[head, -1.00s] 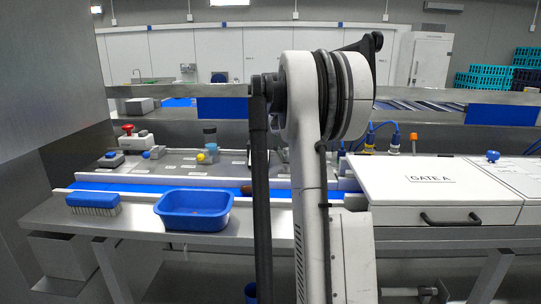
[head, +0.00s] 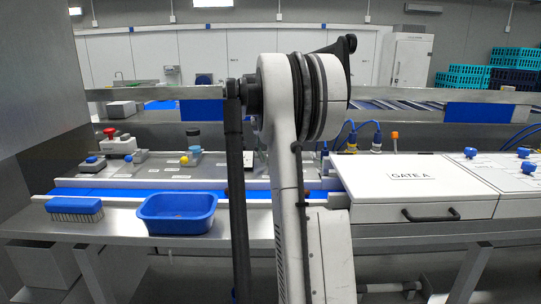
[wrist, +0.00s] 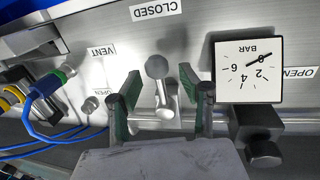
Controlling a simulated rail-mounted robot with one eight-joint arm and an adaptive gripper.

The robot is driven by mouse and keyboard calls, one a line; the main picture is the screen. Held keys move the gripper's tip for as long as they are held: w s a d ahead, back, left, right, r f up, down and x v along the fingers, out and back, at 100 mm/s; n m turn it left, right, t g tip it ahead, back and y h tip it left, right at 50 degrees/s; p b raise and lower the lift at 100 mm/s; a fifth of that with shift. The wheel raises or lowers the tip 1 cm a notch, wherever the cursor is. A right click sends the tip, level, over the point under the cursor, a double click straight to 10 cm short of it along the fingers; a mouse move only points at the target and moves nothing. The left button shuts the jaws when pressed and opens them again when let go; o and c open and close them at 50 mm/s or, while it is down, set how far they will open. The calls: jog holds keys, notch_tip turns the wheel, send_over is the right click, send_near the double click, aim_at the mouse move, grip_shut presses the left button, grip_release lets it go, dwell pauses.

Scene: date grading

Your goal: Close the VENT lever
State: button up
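In the wrist view a grey lever with a ball knob (wrist: 157,67) stands out from a metal panel (wrist: 195,25). The panel appears upside down, with a VENT label (wrist: 103,51) left of the lever and a CLOSED label (wrist: 156,10) above it. My gripper (wrist: 160,82) is open, its two green-padded fingers on either side of the lever. I see gaps on both sides and cannot tell whether anything touches. In the head view my arm hides the lever and the gripper.
A square BAR gauge (wrist: 248,70) sits close to the right finger. Blue cables with a green-banded connector (wrist: 50,83) are on the left. In the head view a blue tub (head: 178,213), a brush (head: 74,208) and the GATE A cover (head: 400,180) line the bench.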

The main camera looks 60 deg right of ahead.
notch_tip(320, 180, up, 12)
jog(key=w+a, duration=0.1)
jog(key=w, duration=0.1)
jog(key=shift+a, duration=0.15)
jog(key=shift+f, duration=0.1)
